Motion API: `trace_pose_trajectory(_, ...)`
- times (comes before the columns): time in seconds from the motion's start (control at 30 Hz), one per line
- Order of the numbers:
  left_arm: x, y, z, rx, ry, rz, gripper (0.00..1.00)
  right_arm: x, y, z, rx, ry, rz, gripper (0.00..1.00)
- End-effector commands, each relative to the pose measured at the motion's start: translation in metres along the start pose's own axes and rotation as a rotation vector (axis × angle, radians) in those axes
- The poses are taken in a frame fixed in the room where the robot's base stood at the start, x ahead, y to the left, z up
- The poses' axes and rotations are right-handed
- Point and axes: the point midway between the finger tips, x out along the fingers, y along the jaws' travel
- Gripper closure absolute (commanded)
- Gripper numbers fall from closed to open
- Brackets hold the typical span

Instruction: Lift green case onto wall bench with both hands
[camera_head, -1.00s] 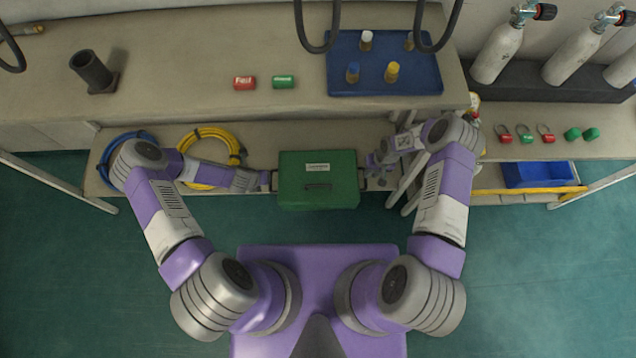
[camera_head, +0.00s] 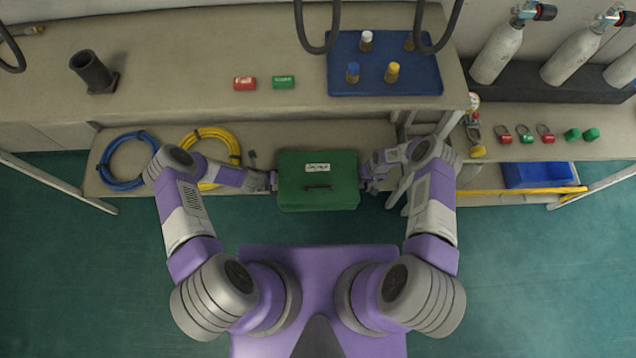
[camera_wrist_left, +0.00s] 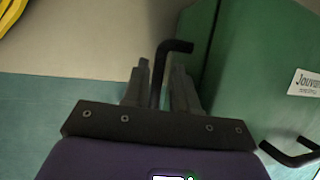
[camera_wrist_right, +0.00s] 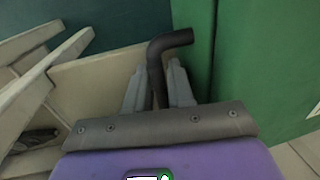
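The green case (camera_head: 318,200) is upright, with a white label and a dark front handle, at the lower shelf's front edge; I cannot tell whether it touches the shelf. The wall bench (camera_head: 200,60) is above and behind it. My left gripper (camera_head: 272,181) is at the case's left side, its fingers (camera_wrist_left: 162,85) closed around a dark bent side handle (camera_wrist_left: 160,68). My right gripper (camera_head: 365,178) is at the right side, its fingers (camera_wrist_right: 158,88) closed around the other side handle (camera_wrist_right: 157,62). Both grippers are level with each other.
Dark hoses (camera_head: 318,40) hang above. Blue (camera_head: 112,180) and yellow (camera_head: 232,145) coils lie on the lower shelf (camera_head: 340,133). The bench front is clear.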

Motion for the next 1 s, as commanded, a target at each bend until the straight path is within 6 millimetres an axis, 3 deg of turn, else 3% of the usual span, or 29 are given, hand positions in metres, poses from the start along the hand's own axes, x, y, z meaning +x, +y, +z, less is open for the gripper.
trace_pose_trajectory(0.1,-0.0001,0.0001,0.0000,0.000,0.000,0.000,0.74,-0.0001,-0.0001,0.0001,0.000,0.000,0.000,0.79)
trace_pose_trajectory(0.23,-0.0002,0.0002,0.0000,0.000,0.000,0.000,0.94,-0.0002,-0.0002,0.0000,0.000,0.000,0.000,0.99)
trace_pose_trajectory(0.3,-0.0002,0.0002,0.0000,0.000,0.000,0.000,1.00,-0.0002,-0.0002,0.0000,0.000,0.000,0.000,1.00)
trace_pose_trajectory(1.0,-0.0004,0.0002,0.0001,0.000,0.000,0.001,1.00,-0.0004,-0.0002,-0.0001,0.000,0.000,0.000,1.00)
